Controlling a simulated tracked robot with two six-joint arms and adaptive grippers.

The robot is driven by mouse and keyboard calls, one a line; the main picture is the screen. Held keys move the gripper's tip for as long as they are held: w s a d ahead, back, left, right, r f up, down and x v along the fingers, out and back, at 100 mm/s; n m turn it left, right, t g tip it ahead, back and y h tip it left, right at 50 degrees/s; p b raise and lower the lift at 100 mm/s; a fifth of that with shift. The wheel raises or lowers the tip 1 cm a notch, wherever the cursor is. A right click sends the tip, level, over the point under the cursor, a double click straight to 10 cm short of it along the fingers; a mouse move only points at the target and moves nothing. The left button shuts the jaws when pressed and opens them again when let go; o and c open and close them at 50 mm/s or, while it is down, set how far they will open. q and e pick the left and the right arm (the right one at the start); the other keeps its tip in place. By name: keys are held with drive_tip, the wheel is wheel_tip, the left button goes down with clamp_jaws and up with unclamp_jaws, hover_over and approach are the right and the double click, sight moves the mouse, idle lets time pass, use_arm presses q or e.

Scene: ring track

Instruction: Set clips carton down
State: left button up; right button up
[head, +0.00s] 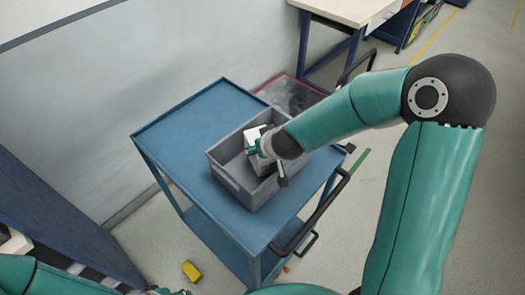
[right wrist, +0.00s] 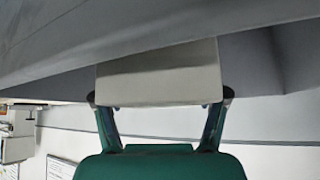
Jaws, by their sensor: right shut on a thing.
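The clips carton (head: 257,136) is a pale, whitish box inside the grey bin (head: 236,180) on the blue cart. In the right wrist view the carton (right wrist: 160,72) fills the space between both fingers of my right gripper (right wrist: 160,100). In the head view my right gripper (head: 264,148) is at the bin, shut on the carton. The gripper and wrist hide part of the carton, and I cannot tell whether its underside touches the bin floor. My left gripper (head: 168,291) barely shows at the bottom edge, cut off, so its jaws cannot be read.
The blue cart (head: 182,128) has clear top surface to the left of the bin. Its black handle (head: 310,217) is on the right side. A yellow object (head: 190,271) lies on the floor. A workbench (head: 345,10) stands at the back, and a wall runs behind the cart.

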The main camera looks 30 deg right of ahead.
drive_tip(key=shift+f, duration=0.1)
drive_tip(key=shift+f+b, duration=0.3)
drive_tip(key=shift+f, duration=0.25)
drive_tip(key=o, duration=1.3)
